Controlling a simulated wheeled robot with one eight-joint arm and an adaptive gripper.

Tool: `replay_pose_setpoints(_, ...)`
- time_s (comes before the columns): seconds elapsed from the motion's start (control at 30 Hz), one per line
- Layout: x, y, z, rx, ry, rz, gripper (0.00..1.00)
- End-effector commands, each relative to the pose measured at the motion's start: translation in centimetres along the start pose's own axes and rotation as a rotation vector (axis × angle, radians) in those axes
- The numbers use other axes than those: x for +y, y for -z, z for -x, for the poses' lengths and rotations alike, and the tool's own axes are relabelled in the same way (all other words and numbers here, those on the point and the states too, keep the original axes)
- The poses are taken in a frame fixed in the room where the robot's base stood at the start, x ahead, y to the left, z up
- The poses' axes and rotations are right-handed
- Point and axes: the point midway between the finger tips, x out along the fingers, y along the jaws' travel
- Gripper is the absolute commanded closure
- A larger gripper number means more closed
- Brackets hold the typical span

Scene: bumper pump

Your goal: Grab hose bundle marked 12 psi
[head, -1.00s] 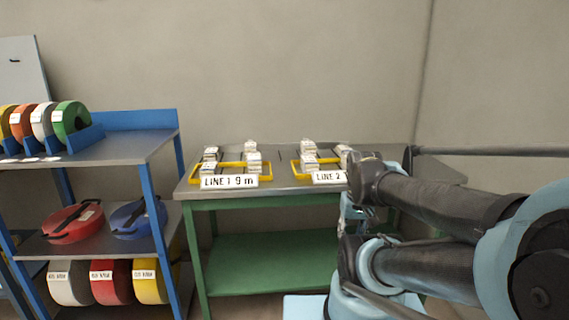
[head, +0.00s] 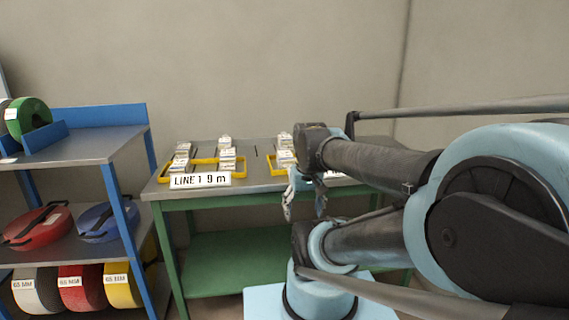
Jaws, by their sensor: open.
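Hose bundles are on the blue-framed rack at left. A green one (head: 28,117) stands on the top shelf, partly cut off with a pale one behind it. A red bundle (head: 38,226) and a blue bundle (head: 106,222) lie on the middle shelf. A white (head: 38,291), a red (head: 83,288) and a yellow bundle (head: 122,286) stand at the bottom. Their labels are too small to read surely; I cannot tell which says 12 psi. My gripper (head: 304,205) hangs open before the green bench, right of the rack and away from every bundle.
The green bench (head: 262,182) carries yellow trays (head: 206,161) with several small white-labelled blocks and a sign (head: 200,180) reading "LINE 1 9 m". My arm covers its right part. The rack's blue post (head: 130,245) stands near the bench. A plain wall is behind.

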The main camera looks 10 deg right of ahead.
Motion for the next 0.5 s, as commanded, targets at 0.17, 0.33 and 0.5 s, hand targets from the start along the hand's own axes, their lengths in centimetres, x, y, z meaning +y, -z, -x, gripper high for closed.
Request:
replay_pose_setpoints(0.17,0.1,5.2,4.5,-0.027,0.001,-0.003,0.28)
replay_pose_setpoints(0.33,0.2,10.4,8.1,-0.054,0.001,-0.006,0.28)
replay_pose_setpoints(0.5,0.3,15.8,11.0,-0.081,0.002,-0.008,0.28)
